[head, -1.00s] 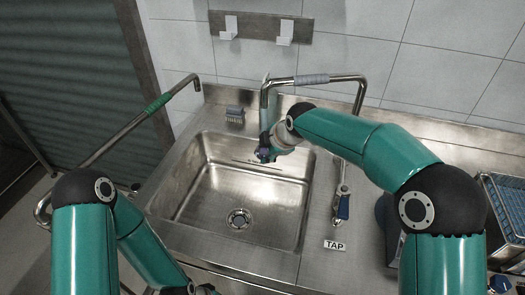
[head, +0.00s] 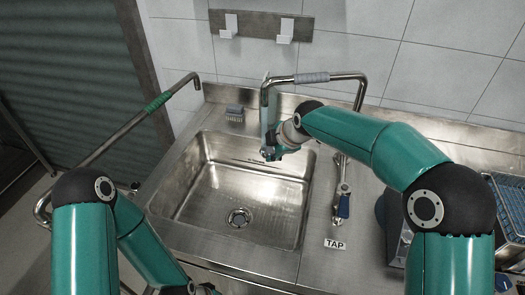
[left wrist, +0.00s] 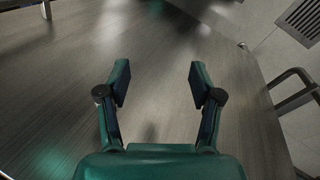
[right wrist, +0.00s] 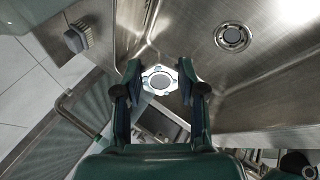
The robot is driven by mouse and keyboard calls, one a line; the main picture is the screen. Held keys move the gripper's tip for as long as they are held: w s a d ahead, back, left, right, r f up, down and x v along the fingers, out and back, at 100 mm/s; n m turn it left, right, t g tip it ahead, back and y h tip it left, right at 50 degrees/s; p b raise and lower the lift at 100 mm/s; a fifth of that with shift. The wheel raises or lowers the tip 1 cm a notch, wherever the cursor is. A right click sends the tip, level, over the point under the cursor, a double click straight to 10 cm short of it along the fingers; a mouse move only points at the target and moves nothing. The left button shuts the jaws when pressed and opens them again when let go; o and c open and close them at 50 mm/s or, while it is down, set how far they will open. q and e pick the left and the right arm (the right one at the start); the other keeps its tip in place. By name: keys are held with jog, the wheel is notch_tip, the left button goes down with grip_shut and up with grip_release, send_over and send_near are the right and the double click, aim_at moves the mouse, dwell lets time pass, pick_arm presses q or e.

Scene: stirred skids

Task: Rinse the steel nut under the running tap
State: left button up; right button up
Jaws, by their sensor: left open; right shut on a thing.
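The steel nut (right wrist: 158,80) is a pale metal ring with a dark centre, pinched between the fingertips of my right gripper (right wrist: 159,73) in the right wrist view. In the head view my right gripper (head: 270,152) is over the back right of the sink (head: 228,187), below the tap spout (head: 265,90). A pale, translucent column like water (head: 264,115) hangs under the spout; I cannot tell whether it touches the nut. The tap's blue-ended lever (head: 343,205) is beside the sink. My left gripper (left wrist: 157,82) is open and empty over a plain surface.
A brush (head: 235,113) lies at the sink's back left corner. A TAP label (head: 335,244) is on the counter. A blue rack (head: 507,205) stands at the far right. A steel rail with a green grip (head: 158,102) runs along the left. The sink basin is clear.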

jog(key=s+d+b, duration=0.5)
jog(key=s, duration=0.1)
jog(key=shift+s, duration=0.3)
dwell(1.3)
jog(key=p+v, duration=0.1)
jog(key=v, duration=0.5)
jog(key=shift+s+d, duration=0.2)
